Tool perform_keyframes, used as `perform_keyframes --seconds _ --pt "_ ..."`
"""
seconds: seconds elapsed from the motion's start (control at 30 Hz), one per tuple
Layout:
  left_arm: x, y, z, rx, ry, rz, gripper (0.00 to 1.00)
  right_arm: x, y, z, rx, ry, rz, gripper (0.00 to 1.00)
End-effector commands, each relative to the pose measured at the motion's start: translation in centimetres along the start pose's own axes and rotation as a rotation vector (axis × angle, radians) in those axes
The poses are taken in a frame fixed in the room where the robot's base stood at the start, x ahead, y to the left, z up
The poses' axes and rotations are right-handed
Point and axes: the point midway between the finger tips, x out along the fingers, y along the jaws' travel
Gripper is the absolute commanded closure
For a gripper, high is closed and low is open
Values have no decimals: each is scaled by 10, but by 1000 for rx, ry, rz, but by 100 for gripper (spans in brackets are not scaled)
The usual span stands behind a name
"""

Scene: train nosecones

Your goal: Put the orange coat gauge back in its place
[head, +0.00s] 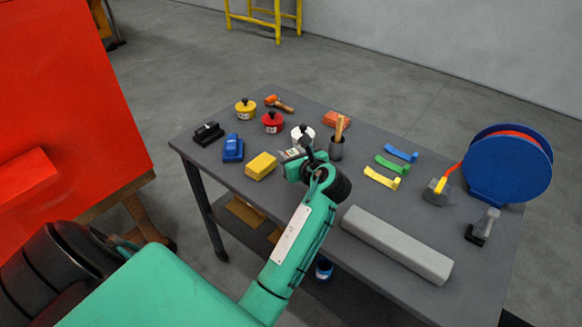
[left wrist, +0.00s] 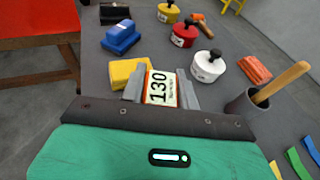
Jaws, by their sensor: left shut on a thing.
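The orange coat gauge (left wrist: 161,88) shows in the left wrist view as a pale face reading 130 with thin orange edges. It sits between the two grey fingers of my left gripper (left wrist: 160,93), which is shut on it. In the head view my left gripper (head: 297,160) is over the middle of the table, and the pale gauge face (head: 290,153) shows just past it, right of the yellow block. I cannot tell whether the gauge touches the table. My right gripper is not in view.
Around the gauge on the grey table (head: 330,190) are a yellow block (head: 261,166), a blue block (head: 232,148), a white lidded pot (head: 303,134) and a dark cup with a wooden handle (head: 337,148). A long grey bar (head: 397,245) lies nearer. A blue reel (head: 508,165) stands right.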

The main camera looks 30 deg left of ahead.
Motion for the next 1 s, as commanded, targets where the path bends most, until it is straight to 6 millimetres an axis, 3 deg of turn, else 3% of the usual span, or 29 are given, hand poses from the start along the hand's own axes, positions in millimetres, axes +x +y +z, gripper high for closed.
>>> perform_keyframes --seconds 0.4,0.8,0.83,0.9,1.0 --pt "14 0 -45 2 0 0 100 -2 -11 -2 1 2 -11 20" --pt "15 0 -49 0 0 0 100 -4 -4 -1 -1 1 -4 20" --pt "15 0 -50 -1 0 0 63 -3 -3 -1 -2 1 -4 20" --pt "15 0 -50 -1 0 0 50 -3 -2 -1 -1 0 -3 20" --pt "15 0 -50 -1 0 0 48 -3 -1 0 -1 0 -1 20"
